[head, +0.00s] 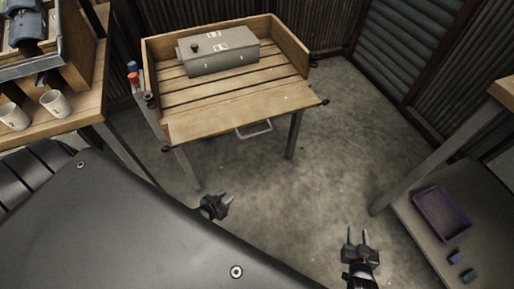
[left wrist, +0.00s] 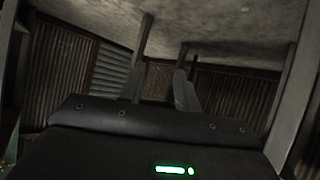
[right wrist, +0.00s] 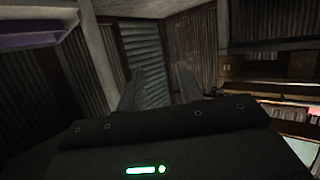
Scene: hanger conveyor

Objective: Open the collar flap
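I cannot make out a collar flap for certain in any view. A grey box (head: 222,58) with a dark knob and small pale labels on its top stands on the wooden workbench (head: 235,112), toward the back. My left gripper (head: 222,200) is over the floor in front of the bench, open and empty, apart from everything. Its two separated fingers show in the left wrist view (left wrist: 163,75). My right gripper (head: 358,236) is further right over open floor, open and empty; its spread fingers show in the right wrist view (right wrist: 158,85).
A wooden shelf (head: 85,100) with white mugs (head: 55,103) stands at the left. Red and blue knobs (head: 133,74) sit at the bench's left side. A table (head: 425,240) with a purple tray (head: 441,214) stands at the right. The floor (head: 330,150) between is clear.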

